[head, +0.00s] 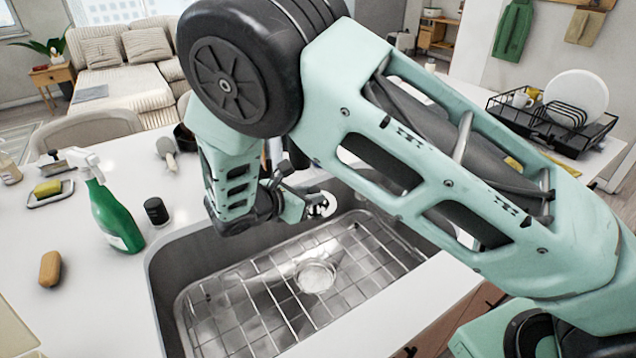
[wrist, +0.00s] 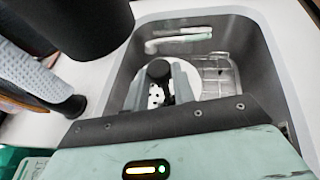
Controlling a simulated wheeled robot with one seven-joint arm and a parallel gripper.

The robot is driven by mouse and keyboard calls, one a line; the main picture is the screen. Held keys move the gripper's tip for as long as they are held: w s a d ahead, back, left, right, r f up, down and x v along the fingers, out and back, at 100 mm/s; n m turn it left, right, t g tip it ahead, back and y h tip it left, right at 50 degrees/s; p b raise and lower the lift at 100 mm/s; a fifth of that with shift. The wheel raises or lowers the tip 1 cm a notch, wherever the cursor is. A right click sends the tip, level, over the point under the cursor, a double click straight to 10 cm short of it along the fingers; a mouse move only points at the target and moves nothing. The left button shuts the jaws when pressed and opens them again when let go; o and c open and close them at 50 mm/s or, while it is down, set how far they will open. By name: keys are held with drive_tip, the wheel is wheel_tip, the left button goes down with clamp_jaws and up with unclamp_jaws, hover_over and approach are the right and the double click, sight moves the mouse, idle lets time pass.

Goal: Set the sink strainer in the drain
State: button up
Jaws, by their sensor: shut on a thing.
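The sink strainer (head: 322,206) is a small shiny metal disc with dark holes. My gripper (head: 300,203) is shut on it and holds it up over the far side of the sink. In the wrist view the strainer (wrist: 155,97) shows between the fingers of my gripper (wrist: 160,80), with a dark round knob at its top. The drain (head: 314,276) is a round opening in the sink floor under the wire grid, nearer the front than the strainer. The strainer is apart from the drain.
The steel sink (head: 160,285) has a wire grid (head: 250,300) on its floor. A green spray bottle (head: 115,215), a black-capped jar (head: 157,211) and a brown sponge (head: 50,269) stand left of it. A dish rack (head: 545,125) is at far right.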

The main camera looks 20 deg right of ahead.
drive_tip(key=shift+w+a+f+b, duration=0.15)
drive_tip(key=shift+f+b, duration=0.3)
drive_tip(key=shift+f, duration=0.35)
drive_tip(key=shift+f+b, duration=9.95)
drive_tip(key=shift+f, duration=3.9)
drive_tip(key=shift+f, duration=0.55)
drive_tip(key=o, duration=1.1)
drive_tip(key=shift+c, duration=0.2)
drive_tip(key=b+v, duration=0.1)
drive_tip(key=v, duration=1.6)
drive_tip(key=shift+s+r, duration=0.1)
drive_tip(key=shift+s, duration=0.1)
